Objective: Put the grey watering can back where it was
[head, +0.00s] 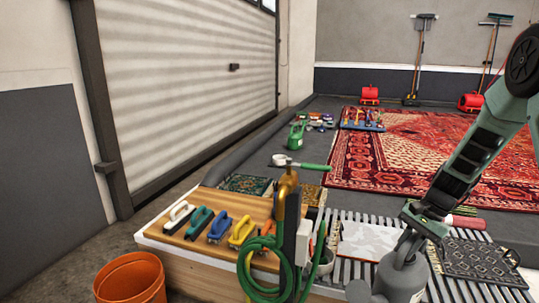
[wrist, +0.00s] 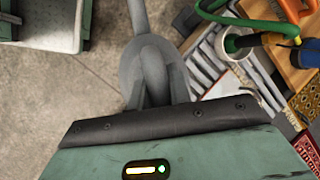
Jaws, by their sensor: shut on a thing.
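The grey watering can (head: 404,281) is at the bottom of the head view, right of centre, in front of the slatted rack; its lower part is cut off by the picture edge. My gripper (head: 415,228) comes down from the upper right and is shut on the can at its top, by the handle. In the wrist view the grey can (wrist: 150,68) shows just beyond the gripper's dark front edge, over bare concrete floor. Whether the can's base touches anything is out of sight.
A slatted rack (head: 336,213) with small mats lies behind the can. Left of it are a post with a green hose (head: 262,262) and a wooden board (head: 214,250) bearing several brushes. An orange bucket (head: 131,279) stands at lower left. A green watering can (head: 297,134) stands farther back.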

